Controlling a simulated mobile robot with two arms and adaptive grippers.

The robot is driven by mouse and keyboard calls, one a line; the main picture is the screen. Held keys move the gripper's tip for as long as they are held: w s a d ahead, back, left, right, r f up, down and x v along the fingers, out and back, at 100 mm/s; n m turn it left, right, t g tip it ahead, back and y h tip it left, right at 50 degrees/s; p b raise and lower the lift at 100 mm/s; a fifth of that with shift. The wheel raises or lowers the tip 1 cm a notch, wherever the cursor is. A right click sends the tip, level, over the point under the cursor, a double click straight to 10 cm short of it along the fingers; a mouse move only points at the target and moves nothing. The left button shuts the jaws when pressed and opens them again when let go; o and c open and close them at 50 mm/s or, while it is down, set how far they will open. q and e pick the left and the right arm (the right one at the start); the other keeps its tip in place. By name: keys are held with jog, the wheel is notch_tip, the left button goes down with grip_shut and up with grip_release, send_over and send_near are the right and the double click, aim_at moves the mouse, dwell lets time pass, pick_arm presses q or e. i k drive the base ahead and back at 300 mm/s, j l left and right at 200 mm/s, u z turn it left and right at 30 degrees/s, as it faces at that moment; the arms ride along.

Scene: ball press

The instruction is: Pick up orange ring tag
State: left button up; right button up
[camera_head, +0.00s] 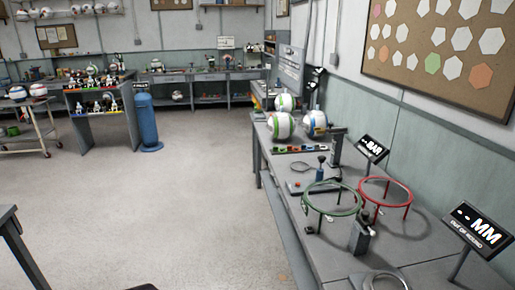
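I cannot clearly pick out the orange ring tag. A strip of small coloured pieces (300,149) lies on the right-hand workbench (335,262), in front of the white balls. Some pieces there look red, green and blue, but they are too small to tell whether one is an orange ring tag. Neither of my grippers shows in the head view.
A green ring stand (330,211) and a red ring stand (385,179) stand on the bench. A blue cylinder (147,120) stands on the floor. The middle floor is clear.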

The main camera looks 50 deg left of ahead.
aim_at(289, 147)
jog(key=i+j+u, duration=0.3)
jog(key=j, duration=0.15)
jog(key=i+j+u, duration=0.15)
jog(key=j+u, duration=0.2)
jog(key=i+j+u, duration=0.3)
jog(key=j, duration=0.15)
